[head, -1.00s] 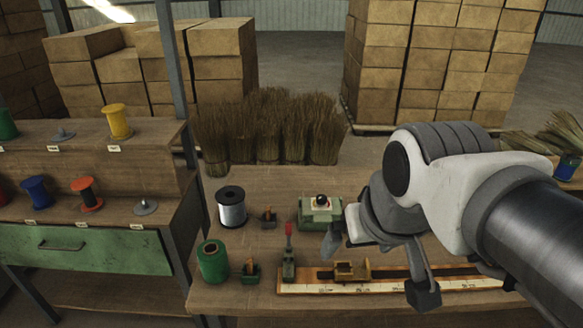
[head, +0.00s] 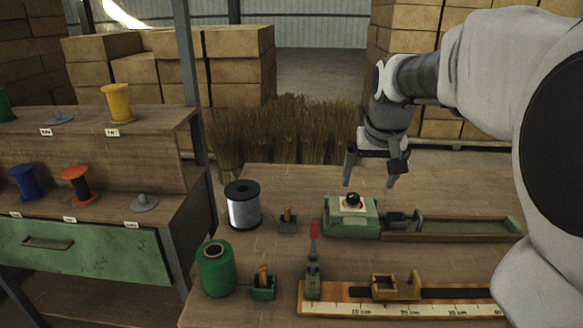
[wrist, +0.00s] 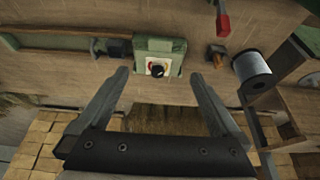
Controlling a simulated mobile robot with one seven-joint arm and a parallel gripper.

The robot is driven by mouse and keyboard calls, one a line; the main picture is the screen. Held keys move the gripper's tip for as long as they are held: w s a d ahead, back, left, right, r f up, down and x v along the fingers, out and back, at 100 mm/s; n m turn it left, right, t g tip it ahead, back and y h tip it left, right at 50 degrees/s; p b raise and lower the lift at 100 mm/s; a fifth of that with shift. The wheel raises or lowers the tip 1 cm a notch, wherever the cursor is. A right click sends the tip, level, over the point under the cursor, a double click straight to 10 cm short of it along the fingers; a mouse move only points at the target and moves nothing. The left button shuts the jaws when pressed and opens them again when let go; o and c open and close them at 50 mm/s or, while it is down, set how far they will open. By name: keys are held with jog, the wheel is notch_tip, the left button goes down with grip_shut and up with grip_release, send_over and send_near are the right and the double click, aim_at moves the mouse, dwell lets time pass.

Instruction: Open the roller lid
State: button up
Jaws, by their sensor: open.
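A green box (head: 338,220) stands on the workbench, with a pale plate and a round black knob (head: 353,199) on top. I take its top to be the roller lid; it looks closed. The box (wrist: 160,45) and knob (wrist: 157,69) also show in the wrist view, ahead of my fingertips. My gripper (head: 369,184) is open and empty, pointing down above and slightly behind the box. In the wrist view its fingers (wrist: 159,76) are spread wide on either side of the knob, apart from it.
A green-floored trough (head: 450,228) runs right from the box. In front stand a red-handled lever (head: 314,245) and a ruler board (head: 420,309). A silver spool (head: 243,206) and green spool (head: 216,268) stand left. Broom bristles (head: 290,130) rise behind.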

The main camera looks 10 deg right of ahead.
aim_at(355, 222)
jog(key=b+x, duration=0.4)
jog(key=x, duration=1.2)
jog(key=shift+f, duration=0.1)
grip_shut()
